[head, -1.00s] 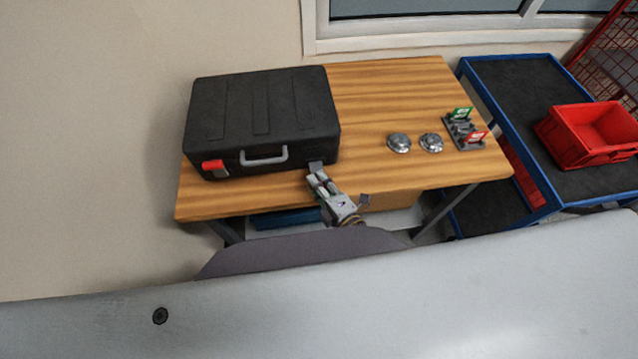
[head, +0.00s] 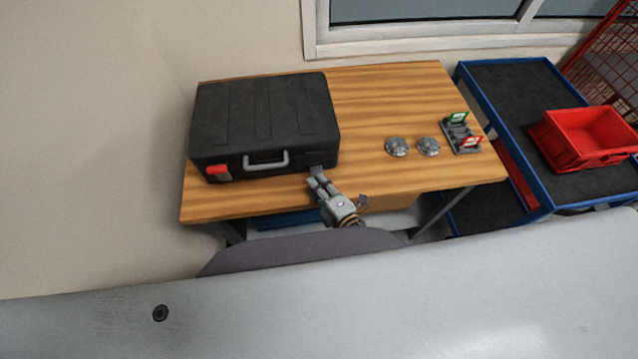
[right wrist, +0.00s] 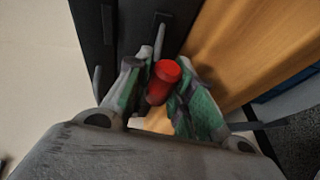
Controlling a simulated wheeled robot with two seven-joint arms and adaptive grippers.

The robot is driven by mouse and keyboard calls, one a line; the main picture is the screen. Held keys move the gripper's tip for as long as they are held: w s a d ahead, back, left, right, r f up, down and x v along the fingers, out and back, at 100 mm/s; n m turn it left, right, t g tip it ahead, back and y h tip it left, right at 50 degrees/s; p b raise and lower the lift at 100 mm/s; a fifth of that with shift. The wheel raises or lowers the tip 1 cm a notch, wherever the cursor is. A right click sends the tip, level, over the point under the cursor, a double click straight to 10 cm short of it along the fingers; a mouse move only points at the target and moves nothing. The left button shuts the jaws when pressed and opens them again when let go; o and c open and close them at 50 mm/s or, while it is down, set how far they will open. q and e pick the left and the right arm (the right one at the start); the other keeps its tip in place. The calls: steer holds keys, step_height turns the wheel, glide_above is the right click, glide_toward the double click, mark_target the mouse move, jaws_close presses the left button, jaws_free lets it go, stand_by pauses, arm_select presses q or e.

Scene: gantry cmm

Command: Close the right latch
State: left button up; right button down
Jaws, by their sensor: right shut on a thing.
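The black case (head: 265,108) lies closed on the wooden table, with a grey handle (head: 266,161) on its front. The red left latch (head: 217,172) shows at the left of the front. My right gripper (head: 318,180) is at the right end of the front and hides the right latch in the head view. In the right wrist view, the red right latch (right wrist: 163,82) sits between the fingers of my right gripper (right wrist: 160,76), which is shut on it. Whether the latch lies flat against the case I cannot tell. My left gripper is not in view.
Two silver domes (head: 413,147) and a grey holder (head: 461,136) with green and red tags stand right of the case on the table (head: 390,88). A blue-framed cart (head: 508,90) with a red bin (head: 580,140) is further right.

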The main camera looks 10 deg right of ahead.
mark_target(312, 175)
steer(key=shift+s+r+m+g+p, duration=0.15)
steer(key=shift+g+p, duration=0.25)
steer(key=shift+p, duration=0.45)
steer(key=shift+s+m+g+p, duration=0.15)
steer(key=shift+g+p, duration=0.25)
steer(key=shift+p, duration=0.4)
steer(key=shift+w+r+g+h+p, duration=0.35)
steer(key=shift+r+g+p, duration=0.25)
steer(key=shift+g+p, duration=0.3)
steer(key=shift+w+r+m+g, duration=0.2)
steer(key=shift+r+m+g, duration=0.3)
steer(key=shift+g, duration=0.5)
steer(key=shift+w+r+g, duration=0.15)
steer(key=shift+r+g, duration=0.05)
steer(key=shift+g, duration=0.2)
steer(key=c, duration=1.3)
jaws_free()
steer(key=shift+r, duration=0.1)
steer(key=shift+w+r, duration=0.1)
steer(key=shift+w, duration=0.05)
